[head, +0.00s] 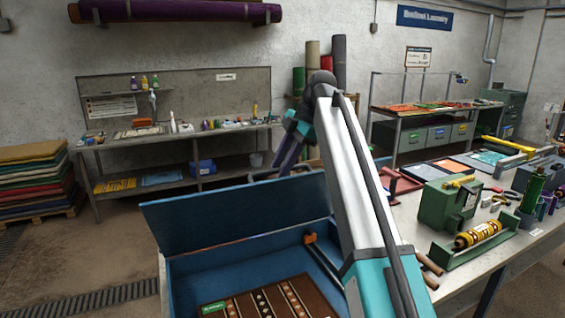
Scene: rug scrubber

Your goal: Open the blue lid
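The blue lid (235,220) stands raised, tilted up along the back of a blue box (290,247) at the bottom centre. The box's inside is exposed, and a dark brown patterned rug (265,298) with a green label lies in it. My gripper (284,160) is beyond and above the lid's upper right part, pointing down and left. It appears clear of the lid, though the depth between them is hard to judge. Its fingers are small and dark, and their gap cannot be made out. My arm hides the box's right side.
A workbench (452,240) right of the box holds a green machine (447,205), a yellow roller and tools. A back bench (180,137) with bottles stands along the wall. Stacked rugs (35,180) lie at left. The floor left of the box is clear.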

